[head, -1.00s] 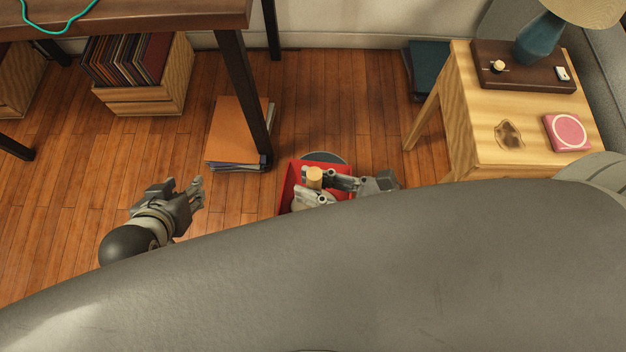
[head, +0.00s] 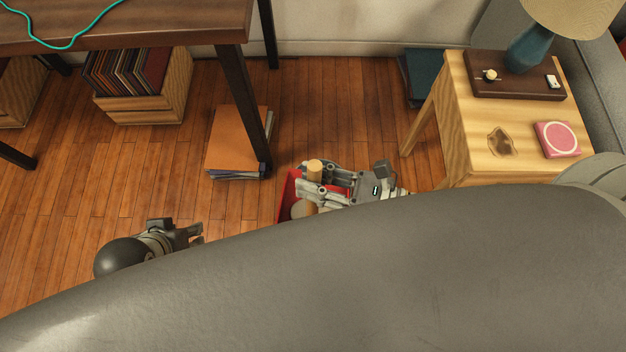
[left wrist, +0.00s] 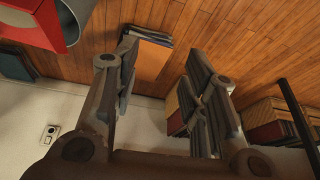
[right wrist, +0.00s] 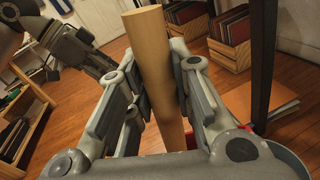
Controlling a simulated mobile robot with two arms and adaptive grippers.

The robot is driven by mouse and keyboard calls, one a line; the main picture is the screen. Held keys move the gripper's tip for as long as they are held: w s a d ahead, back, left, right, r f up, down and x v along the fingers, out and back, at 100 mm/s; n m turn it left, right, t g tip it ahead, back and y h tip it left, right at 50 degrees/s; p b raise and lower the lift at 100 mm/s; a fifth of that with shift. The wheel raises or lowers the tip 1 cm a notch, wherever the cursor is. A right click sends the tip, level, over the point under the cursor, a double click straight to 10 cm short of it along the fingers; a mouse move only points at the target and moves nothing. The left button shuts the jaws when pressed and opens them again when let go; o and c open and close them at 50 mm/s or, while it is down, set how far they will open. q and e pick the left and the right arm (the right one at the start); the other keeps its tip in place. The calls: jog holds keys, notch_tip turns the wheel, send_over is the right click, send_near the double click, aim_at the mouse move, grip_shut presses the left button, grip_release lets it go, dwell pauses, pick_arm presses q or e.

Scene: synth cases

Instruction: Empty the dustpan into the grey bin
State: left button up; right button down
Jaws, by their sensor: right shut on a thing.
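The red dustpan (head: 288,197) is low in the middle of the head view, mostly covered by my right gripper and my grey body. Its upright wooden handle (head: 315,168) is between the fingers of my right gripper (head: 318,184), which is shut on it. The handle (right wrist: 155,65) also fills the middle of the right wrist view. In the left wrist view, the dustpan (left wrist: 30,20) is at the top left beside a round grey rim (left wrist: 76,12), probably the grey bin. My left gripper (head: 197,235) is open and empty, fingers apart. The pan's contents are unclear.
A dark table (head: 180,32) with a leg stands at the upper left. A stack of folders (head: 235,140) lies by that leg, with a wooden record crate (head: 150,105) behind. A wooden side table (head: 465,120) stands right. The wooden floor between is free.

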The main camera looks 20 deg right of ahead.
jog(key=shift+w+d+r, duration=0.1)
jog(key=shift+w, duration=0.2)
pick_arm(q)
jog(key=shift+f+g+p, duration=0.7)
jog(key=shift+f+p, duration=2)
jog(key=shift+f, duration=3.75)
jog(key=shift+w+r+b, duration=0.2)
jog(key=shift+r+b, duration=0.6)
jog(key=shift+r, duration=2.05)
pick_arm(e)
jog(key=w+d+f+m+g, duration=0.1)
jog(key=w+d+m, duration=0.2)
jog(key=w, duration=0.6)
jog(key=w+d+f+m, duration=0.1)
jog(key=w+d+m, duration=0.3)
jog(key=w, duration=0.6)
jog(key=shift+w+d+g+h, duration=0.15)
jog(key=shift+d+g+h, duration=0.15)
jog(key=shift+d+g, duration=0.1)
jog(key=shift+f, duration=0.1)
